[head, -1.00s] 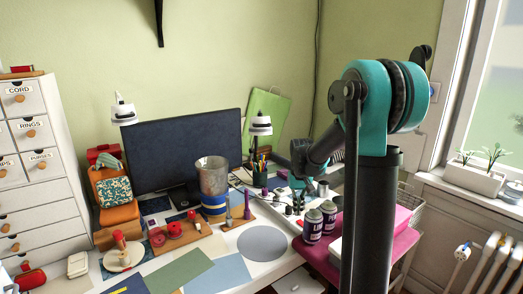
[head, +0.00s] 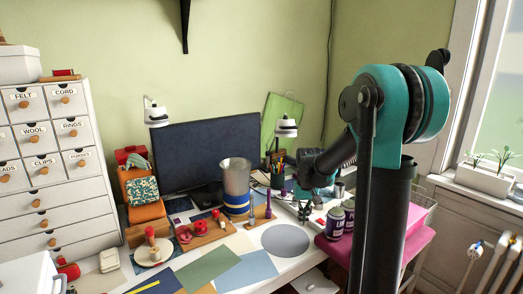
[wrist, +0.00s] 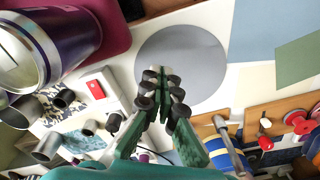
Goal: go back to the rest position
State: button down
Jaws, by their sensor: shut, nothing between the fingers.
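My gripper (wrist: 165,82) is shut and empty in the wrist view. Its teal fingers meet in front of the round grey mat on the white desk. In the head view my gripper (head: 304,212) hangs from my bent arm over the right part of the desk, left of the spray cans. I cannot tell its exact height above the desk.
The grey mat (head: 286,240) lies flat and bare. Purple-banded cans (head: 335,222) stand on a magenta surface (head: 390,249) to the right. A metal tumbler (head: 236,176), a dark monitor (head: 207,152) and a pencil cup (head: 278,178) stand farther back. A large can (wrist: 45,45) is close in the wrist view.

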jog(key=s+d+f+t, duration=0.1)
jog(key=s+f+t, duration=0.1)
jog(key=s, duration=0.9)
jog(key=s+d+f+t, duration=0.1)
jog(key=s+d+f, duration=0.1)
jog(key=s, duration=0.9)
jog(key=shift+d+f+m+t, duration=0.3)
jog(key=shift+f+t, duration=0.1)
jog(key=shift+f, duration=0.2)
